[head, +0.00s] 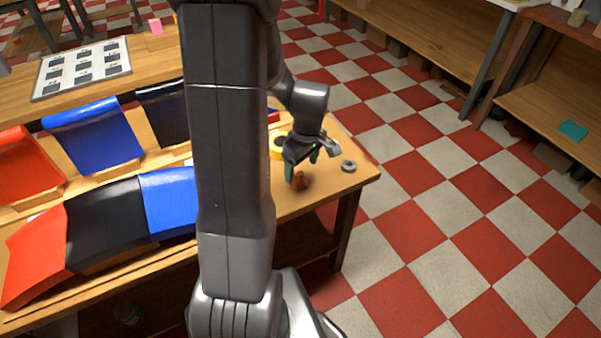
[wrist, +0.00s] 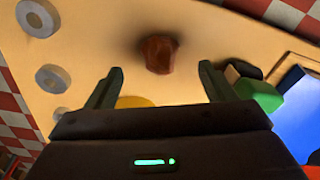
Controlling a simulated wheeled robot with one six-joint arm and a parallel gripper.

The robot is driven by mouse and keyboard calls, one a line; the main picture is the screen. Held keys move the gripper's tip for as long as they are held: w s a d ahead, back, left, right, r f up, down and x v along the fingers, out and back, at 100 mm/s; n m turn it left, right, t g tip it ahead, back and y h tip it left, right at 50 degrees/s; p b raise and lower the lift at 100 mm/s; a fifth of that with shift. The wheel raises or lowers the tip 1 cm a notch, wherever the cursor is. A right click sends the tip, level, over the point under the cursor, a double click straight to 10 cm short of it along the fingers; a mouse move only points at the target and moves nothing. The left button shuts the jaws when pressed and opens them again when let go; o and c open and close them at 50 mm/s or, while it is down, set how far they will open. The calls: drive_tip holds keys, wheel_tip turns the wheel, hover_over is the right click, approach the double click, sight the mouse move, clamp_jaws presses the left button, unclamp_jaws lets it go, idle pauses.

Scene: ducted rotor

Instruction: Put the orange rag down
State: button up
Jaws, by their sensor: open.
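The orange rag (head: 300,180) is a small crumpled brownish-orange lump on the wooden table near its right end. It also shows in the wrist view (wrist: 158,54), ahead of the fingertips with a dark shadow around it. My gripper (head: 302,160) is just above and beside the rag. In the wrist view my gripper (wrist: 160,82) has its two fingers wide apart, with nothing between them. The rag looks clear of both fingers. Whether it lies fully flat on the table is hard to tell.
A grey ring (head: 348,166) lies right of the gripper; several grey rings show in the wrist view (wrist: 52,78). A yellow round thing (head: 277,152) is partly hidden behind my gripper. Green and black pieces (wrist: 258,92) and a blue panel (wrist: 300,110) lie to the right in the wrist view.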

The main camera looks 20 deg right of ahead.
sight(301, 173)
wheel_tip(301, 173, up, 7)
drive_tip(key=shift+s+d+r, duration=0.2)
drive_tip(key=shift+s+d, duration=0.05)
drive_tip(key=shift+s, duration=0.05)
drive_tip(key=f, duration=0.8)
drive_tip(key=f+b, duration=0.1)
drive_tip(key=f, duration=0.4)
drive_tip(key=shift+w+a, duration=0.4)
wheel_tip(301, 173, up, 3)
drive_tip(key=shift+p, duration=0.35)
drive_tip(key=shift+r, duration=0.6)
